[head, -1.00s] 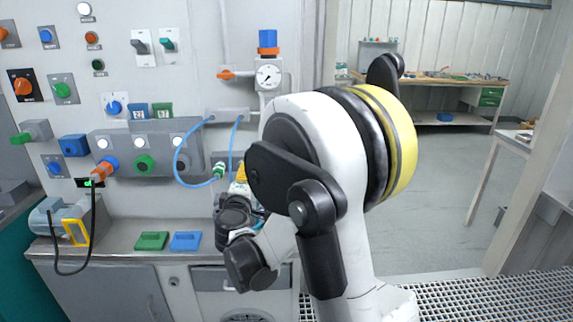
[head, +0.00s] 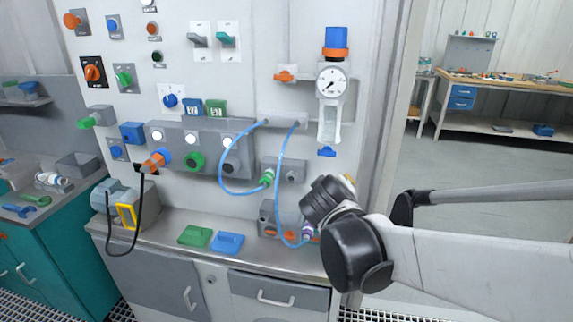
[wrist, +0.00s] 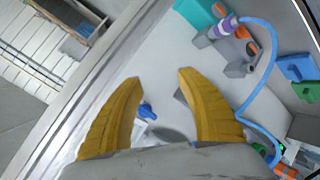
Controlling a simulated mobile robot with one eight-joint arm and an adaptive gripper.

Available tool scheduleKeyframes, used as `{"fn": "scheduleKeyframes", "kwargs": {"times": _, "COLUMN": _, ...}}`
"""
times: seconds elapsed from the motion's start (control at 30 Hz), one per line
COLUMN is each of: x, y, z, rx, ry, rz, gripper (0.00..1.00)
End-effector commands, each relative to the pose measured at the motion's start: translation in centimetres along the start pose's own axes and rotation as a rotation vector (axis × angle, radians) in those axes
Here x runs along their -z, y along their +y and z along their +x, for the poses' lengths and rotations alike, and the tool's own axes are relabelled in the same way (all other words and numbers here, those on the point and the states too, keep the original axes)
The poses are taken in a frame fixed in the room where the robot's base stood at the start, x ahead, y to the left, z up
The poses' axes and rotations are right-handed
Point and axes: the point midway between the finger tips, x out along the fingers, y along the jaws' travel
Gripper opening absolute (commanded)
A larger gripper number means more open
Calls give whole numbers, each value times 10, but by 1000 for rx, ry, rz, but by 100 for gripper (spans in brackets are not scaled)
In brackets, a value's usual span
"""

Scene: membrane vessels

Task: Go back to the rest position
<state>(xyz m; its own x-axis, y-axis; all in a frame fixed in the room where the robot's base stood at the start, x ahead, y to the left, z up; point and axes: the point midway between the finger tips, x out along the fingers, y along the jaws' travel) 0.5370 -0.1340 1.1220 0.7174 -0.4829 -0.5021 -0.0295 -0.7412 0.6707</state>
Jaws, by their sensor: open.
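My gripper shows in the wrist view (wrist: 158,105) as two yellow fingers, spread apart with nothing held between them. In the head view my arm reaches in from the right, and its dark wrist (head: 335,200) is in front of the panel's lower right part. The fingers are mostly hidden there behind the wrist. A blue hose with a purple-and-white connector (head: 307,231) hangs just left of the wrist. The same connector shows in the wrist view (wrist: 226,26), at the upper right, apart from the fingers.
The upright panel carries a gauge (head: 331,82), switches and a green hose fitting (head: 267,177). A green block (head: 195,235) and a blue block (head: 228,242) lie on the counter (head: 160,238). A workbench (head: 500,125) stands at the back right, with open floor before it.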

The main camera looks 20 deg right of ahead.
Motion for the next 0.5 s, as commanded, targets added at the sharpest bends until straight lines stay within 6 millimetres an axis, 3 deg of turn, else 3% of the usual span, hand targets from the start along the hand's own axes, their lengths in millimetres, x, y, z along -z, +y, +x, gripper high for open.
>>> {"fn": "scheduleKeyframes", "kwargs": {"times": 0.37, "x": -2, "y": -2, "z": -3, "rx": 9, "ry": -3, "rz": 8, "gripper": 45}}
{"fn": "scheduleKeyframes", "kwargs": {"times": 0.5, "x": -16, "y": -16, "z": -27, "rx": 85, "ry": -29, "rz": 82, "gripper": 45}}
